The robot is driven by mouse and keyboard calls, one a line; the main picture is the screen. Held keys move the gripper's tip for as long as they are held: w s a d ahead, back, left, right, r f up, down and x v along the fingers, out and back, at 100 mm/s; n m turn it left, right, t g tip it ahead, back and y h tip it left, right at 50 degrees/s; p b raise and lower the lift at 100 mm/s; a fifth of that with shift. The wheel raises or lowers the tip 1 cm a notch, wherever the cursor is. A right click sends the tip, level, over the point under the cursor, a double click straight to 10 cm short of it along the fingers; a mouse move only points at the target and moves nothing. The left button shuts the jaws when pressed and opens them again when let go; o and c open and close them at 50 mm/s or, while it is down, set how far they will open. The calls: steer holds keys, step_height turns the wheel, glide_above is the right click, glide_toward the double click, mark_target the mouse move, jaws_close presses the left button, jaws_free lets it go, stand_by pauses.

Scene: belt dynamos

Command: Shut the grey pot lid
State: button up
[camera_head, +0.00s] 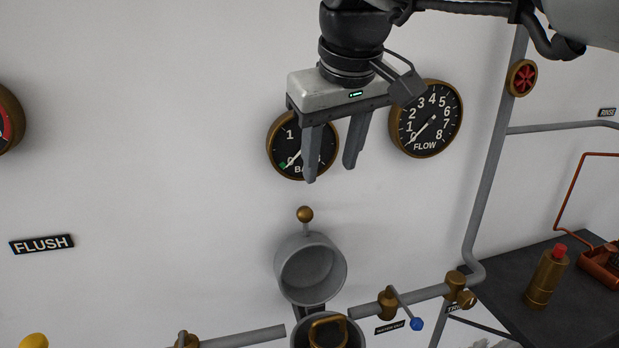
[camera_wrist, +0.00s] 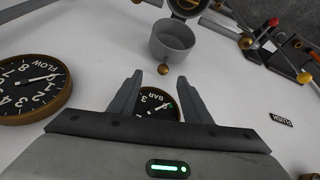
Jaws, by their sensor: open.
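The grey pot lid (camera_head: 330,262) is a hollow cup, swung up and open, with its inside facing my head camera. A brass knob (camera_head: 305,214) stands at its upper end. The pot (camera_head: 299,336) is below it, cut off by the frame edge, with a brass loop inside. My gripper (camera_head: 330,174) is open and empty, fingers pointing down, above the knob and apart from it. In the wrist view the lid (camera_wrist: 172,42) and knob (camera_wrist: 163,69) appear beyond my open fingertips (camera_wrist: 160,76).
The BAR gauge (camera_head: 283,150) is partly hidden by my fingers, and the FLOW gauge (camera_head: 438,122) is to their right. A pipe with a blue-tipped valve lever (camera_head: 416,323) runs right of the pot. A dark table (camera_head: 500,282) holds a brass bottle (camera_head: 546,280).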

steer(key=w+a+r, duration=0.1)
steer(key=w+a, duration=0.1)
steer(key=a, duration=0.1)
steer(key=b, duration=0.3)
glide_toward(306, 210)
steer(key=shift+n, duration=0.4)
steer(key=x, duration=0.9)
steer(key=shift+f, duration=0.2)
jaws_close()
